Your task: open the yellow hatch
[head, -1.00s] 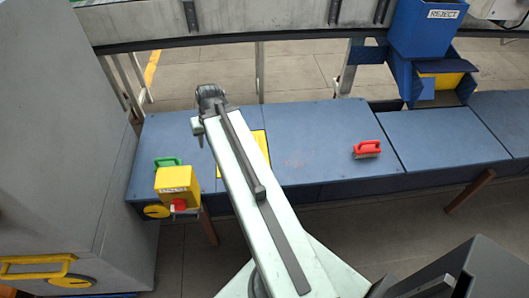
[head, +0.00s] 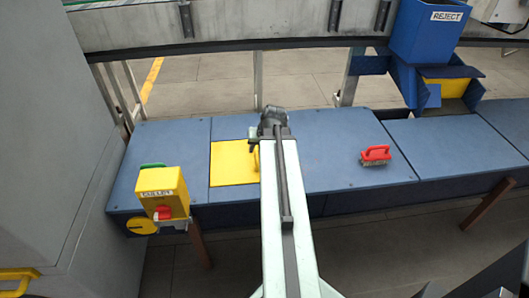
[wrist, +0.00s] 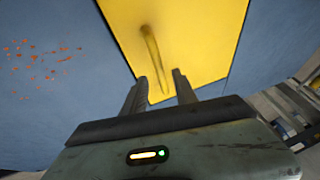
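The yellow hatch (head: 228,165) is a flat square panel set in the blue bench top, lying shut in the head view. My arm covers its right edge. In the wrist view the hatch (wrist: 205,35) fills the upper middle, with a curved yellow handle (wrist: 153,58) on it. My gripper (wrist: 162,82) is open, its two dark fingers apart and pointing at the hatch. The handle's lower end shows between the fingers in the picture; I cannot tell how far off it is. In the head view the fingertips are hidden.
A yellow box with a red knob (head: 163,190) stands at the bench's left front. A red-handled brush (head: 375,156) lies to the right. A blue reject bin (head: 425,30) is at the back right. The blue bench top (head: 335,150) is otherwise mostly clear.

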